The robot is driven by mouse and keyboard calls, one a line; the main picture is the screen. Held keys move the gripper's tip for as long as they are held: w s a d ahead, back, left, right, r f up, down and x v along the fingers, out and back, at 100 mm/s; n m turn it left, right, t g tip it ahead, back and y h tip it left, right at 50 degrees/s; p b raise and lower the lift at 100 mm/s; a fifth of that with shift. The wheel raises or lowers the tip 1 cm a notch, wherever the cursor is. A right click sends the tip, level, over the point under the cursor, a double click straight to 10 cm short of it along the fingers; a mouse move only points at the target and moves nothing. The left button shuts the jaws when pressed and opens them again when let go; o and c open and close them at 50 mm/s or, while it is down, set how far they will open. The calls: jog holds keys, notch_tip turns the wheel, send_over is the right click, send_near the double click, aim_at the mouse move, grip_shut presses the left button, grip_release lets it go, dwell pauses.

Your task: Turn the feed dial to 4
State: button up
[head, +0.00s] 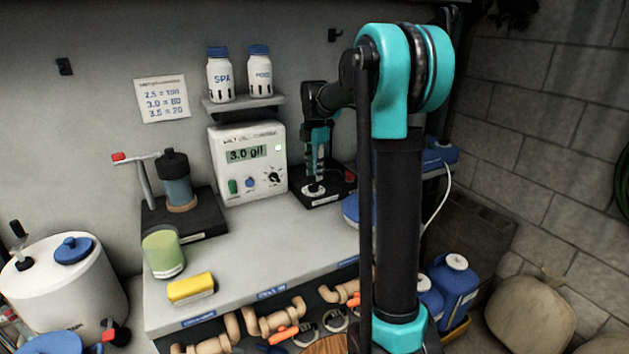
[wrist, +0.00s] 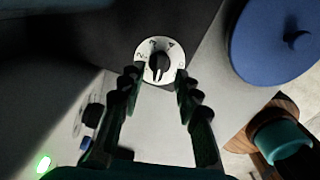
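The feed dial (wrist: 147,72) is a round white plate with black numerals, 2, 3 and 4 readable, and a black knob in its middle. It sits on a black box; in the head view the dial (head: 313,191) lies right under my gripper (head: 317,158). In the wrist view my gripper (wrist: 159,82) is open, its two dark fingers apart, with the dial between and just beyond the tips. I cannot tell whether the fingers touch the knob, nor exactly which numeral its pointer marks.
A white meter (head: 228,179) reading 3.0 g/l stands left of the dial. A blue lid (wrist: 270,45) is close by at right. A sheet of numbers (head: 162,98) hangs on the wall. A green-filled jar (head: 163,255) and yellow sponge (head: 191,288) stand at the bench's left; mid-bench is clear.

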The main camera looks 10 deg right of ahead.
aim_at(315, 183)
jog(key=shift+f, duration=1.85)
jog(key=shift+c, duration=0.4)
grip_shut()
